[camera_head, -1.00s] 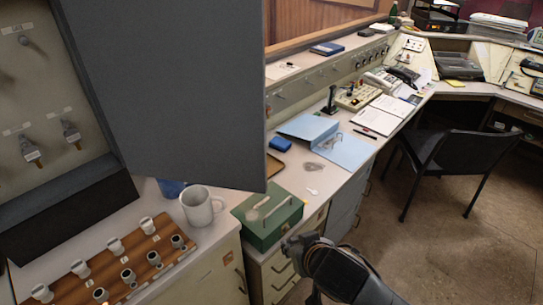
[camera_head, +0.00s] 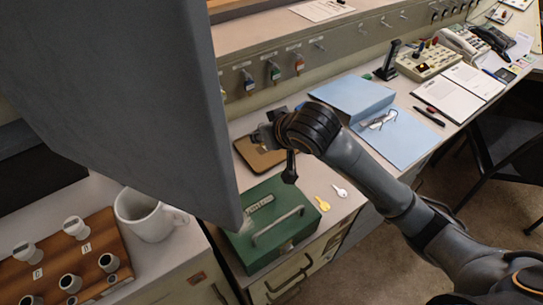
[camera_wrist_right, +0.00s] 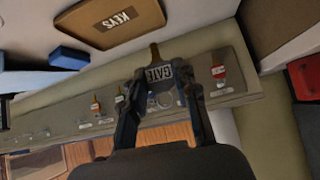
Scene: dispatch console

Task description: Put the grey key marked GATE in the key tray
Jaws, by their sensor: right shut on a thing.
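My right gripper (camera_head: 275,132) is over the counter, above the back of the brown key tray (camera_head: 243,153), and hides part of it. In the right wrist view the gripper (camera_wrist_right: 160,85) is shut on a key with a label reading GATE (camera_wrist_right: 156,73). The key's tip points toward the tray side of the picture. The tray (camera_wrist_right: 75,27), with a KEYS label, lies apart from the key and looks empty where it shows. The held key is hard to make out in the head view. My left gripper is out of view.
Tagged keys (camera_head: 275,72) hang on the panel behind. A blue binder (camera_head: 400,135) lies right. A grey door (camera_head: 130,80) blocks the left.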

